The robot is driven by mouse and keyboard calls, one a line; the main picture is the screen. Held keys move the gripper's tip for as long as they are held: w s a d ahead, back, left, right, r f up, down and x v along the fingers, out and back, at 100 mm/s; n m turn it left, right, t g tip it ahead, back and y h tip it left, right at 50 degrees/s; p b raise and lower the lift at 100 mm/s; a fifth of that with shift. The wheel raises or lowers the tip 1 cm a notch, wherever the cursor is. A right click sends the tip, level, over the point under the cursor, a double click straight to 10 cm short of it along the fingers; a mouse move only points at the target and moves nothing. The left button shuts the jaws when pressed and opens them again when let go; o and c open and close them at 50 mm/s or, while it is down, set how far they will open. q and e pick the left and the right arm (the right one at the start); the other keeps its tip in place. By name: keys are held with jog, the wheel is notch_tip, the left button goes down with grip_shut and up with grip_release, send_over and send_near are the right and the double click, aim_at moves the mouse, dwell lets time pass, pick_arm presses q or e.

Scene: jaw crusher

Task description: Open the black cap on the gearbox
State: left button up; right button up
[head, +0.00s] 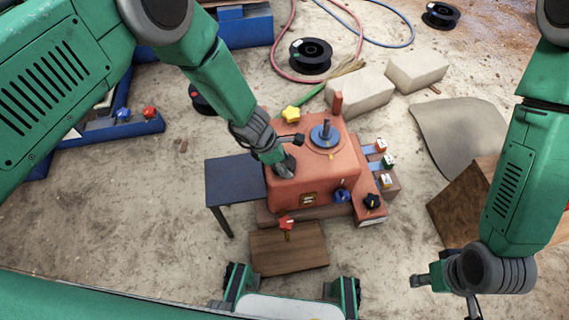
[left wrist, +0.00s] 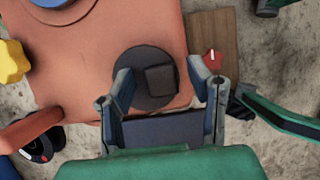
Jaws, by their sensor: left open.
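The gearbox (head: 310,170) is an orange-red block in the middle of the head view; it also fills the upper left of the left wrist view (left wrist: 100,50). The black cap (left wrist: 150,64) is a dark disc with a square knob on the gearbox top. My left gripper (left wrist: 162,82) is open, with its two fingers apart on either side of the knob; I cannot tell whether they touch it. In the head view the left gripper (head: 290,154) largely hides the cap. My right gripper (head: 446,292) is at the lower right, open and empty, away from the gearbox.
A blue disc with a post (head: 324,134) and a yellow star knob (head: 291,114) are on or near the gearbox top. A red star knob (head: 286,222) stands by a wooden board (head: 290,252) in front. A dark side table (head: 234,181) is left. Pale blocks (head: 360,92) lie behind.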

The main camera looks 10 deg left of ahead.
pick_arm(q)
jog(key=c, duration=0.6)
grip_shut()
jog(key=shift+a, duration=0.1)
